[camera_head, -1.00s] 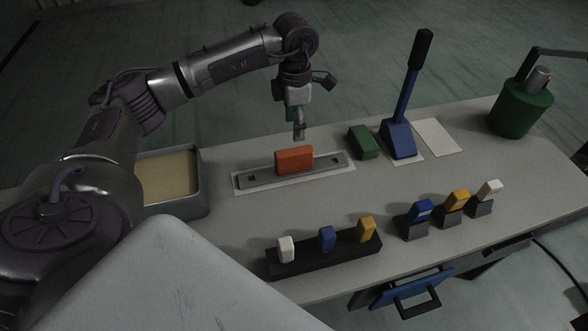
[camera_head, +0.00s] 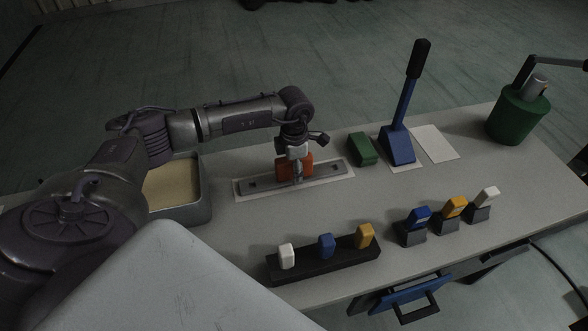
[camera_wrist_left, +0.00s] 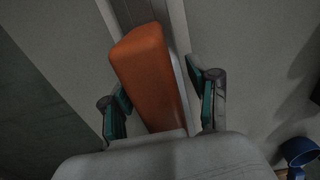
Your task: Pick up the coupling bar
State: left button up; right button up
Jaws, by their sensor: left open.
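The coupling bar (camera_head: 325,172) is a flat grey bar with dark holes near its ends and an orange block-shaped grip on top. It lies flat on a pale mat (camera_head: 241,197) on the table. My left gripper (camera_head: 297,176) points down at the orange grip and partly hides it. In the left wrist view the orange grip (camera_wrist_left: 148,75) stands between the two open, green-padded fingers (camera_wrist_left: 160,95), with a gap visible on the right side. Contact on the left side cannot be told. My right gripper is not in view.
A tray with tan filling (camera_head: 205,205) stands left of the bar. A green block (camera_head: 362,149), a blue lever (camera_head: 400,130) and a green bucket (camera_head: 517,117) stand to the right. A dark rack (camera_head: 330,258) with white, blue and yellow pieces is in front, near several stands (camera_head: 413,235).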

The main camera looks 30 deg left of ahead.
pick_arm(q)
jog(key=shift+f, duration=0.25)
grip_shut()
jog(key=shift+w+r, duration=0.1)
dwell(0.3)
